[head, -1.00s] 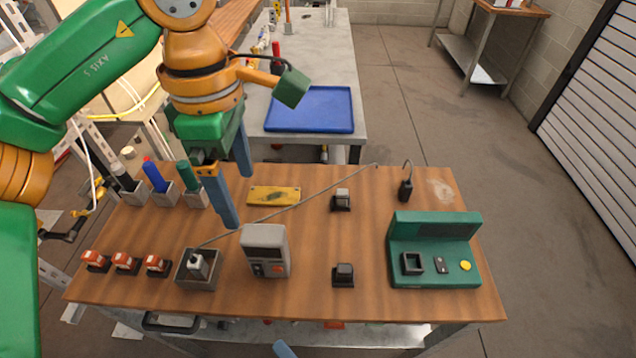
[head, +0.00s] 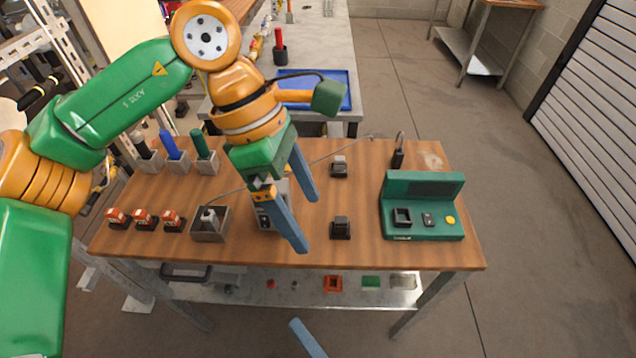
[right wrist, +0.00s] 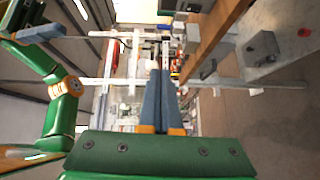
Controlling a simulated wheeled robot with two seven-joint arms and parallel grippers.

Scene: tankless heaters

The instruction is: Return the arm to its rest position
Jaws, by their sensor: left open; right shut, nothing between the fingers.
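My left arm (head: 125,98), green and orange, reaches in from the left in the head view. Its gripper (head: 307,223) has two blue fingers spread apart with nothing between them. It hangs over the wooden table (head: 250,251), partly hiding a grey device (head: 264,215). Only a blue finger of my right gripper (head: 308,338) shows at the bottom of the head view, in front of the table. In the right wrist view the right gripper's (right wrist: 160,75) blue fingers lie together, shut and empty.
On the table stand a grey box (head: 210,233) with a cable, several red-topped pieces (head: 145,219), coloured handles in holders (head: 180,166), two black blocks and a green console (head: 423,205). A blue tray (head: 340,97) lies on a bench behind. Floor at right is clear.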

